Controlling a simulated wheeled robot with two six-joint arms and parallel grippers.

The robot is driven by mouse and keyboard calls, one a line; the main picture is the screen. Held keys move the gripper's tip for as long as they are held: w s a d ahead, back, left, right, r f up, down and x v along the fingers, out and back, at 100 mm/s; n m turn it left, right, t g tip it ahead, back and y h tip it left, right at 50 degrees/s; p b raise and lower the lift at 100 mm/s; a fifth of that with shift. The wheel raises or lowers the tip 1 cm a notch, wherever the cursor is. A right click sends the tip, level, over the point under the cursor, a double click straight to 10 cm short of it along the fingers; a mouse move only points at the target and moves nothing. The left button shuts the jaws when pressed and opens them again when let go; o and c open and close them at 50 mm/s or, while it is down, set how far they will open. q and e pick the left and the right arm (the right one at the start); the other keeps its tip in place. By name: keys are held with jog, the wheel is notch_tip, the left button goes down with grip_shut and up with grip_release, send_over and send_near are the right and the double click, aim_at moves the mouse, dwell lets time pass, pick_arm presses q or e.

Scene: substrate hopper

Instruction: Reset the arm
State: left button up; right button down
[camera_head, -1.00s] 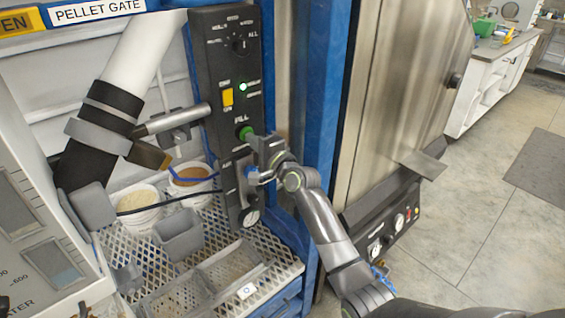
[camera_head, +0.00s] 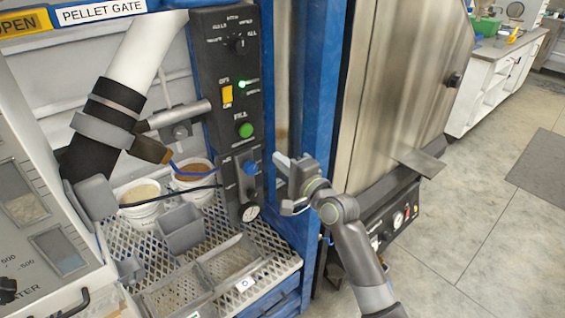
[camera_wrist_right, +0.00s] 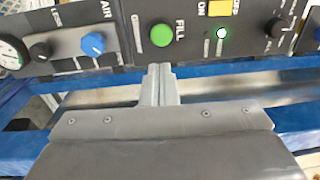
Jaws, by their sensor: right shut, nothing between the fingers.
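My right gripper (camera_head: 279,160) is in front of the blue frame post, just right of the black control panel (camera_head: 226,60). It is shut and empty, with its fingers together. In the right wrist view the closed fingertips (camera_wrist_right: 159,70) point at the panel, a little below the green FILL button (camera_wrist_right: 161,35). In the head view the green button (camera_head: 246,130) is fully uncovered, apart from the fingers. The blue AIR knob (camera_head: 250,168) is left of the gripper. My left gripper is not in view.
A steel door (camera_head: 400,90) with a protruding ledge (camera_head: 418,162) stands right of the blue post (camera_head: 318,110). Open floor (camera_head: 480,240) lies farther right.

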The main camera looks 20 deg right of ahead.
jog(key=shift+s, duration=0.2)
jog(key=s+d+f+n+g+h, duration=0.1)
jog(key=s+d+f+g+h, duration=0.15)
jog(key=f, duration=0.95)
jog(key=s+d+f+n+g+h, duration=0.1)
jog(key=d+f+g+h, duration=0.15)
jog(key=f, duration=0.95)
jog(key=s+d+f+n+g+h, duration=0.1)
jog(key=s+d+f, duration=0.1)
jog(key=s+f, duration=0.45)
jog(key=s+d+f+n+g, duration=0.2)
jog(key=s+f, duration=0.2)
jog(key=f, duration=0.6)
jog(key=s+d+f+n+g+h+p, duration=0.1)
jog(key=s+d+f+n+g, duration=0.1)
jog(key=s+f, duration=0.65)
jog(key=s+d+f+n+g, duration=0.1)
jog(key=s+f+n+g, duration=0.1)
jog(key=s+f, duration=0.65)
jog(key=s+f+n+g, duration=0.3)
jog(key=s+n+g, duration=0.1)
jog(key=s, duration=2.1)
jog(key=shift+d+f+h, duration=0.2)
jog(key=shift+d+h, duration=0.1)
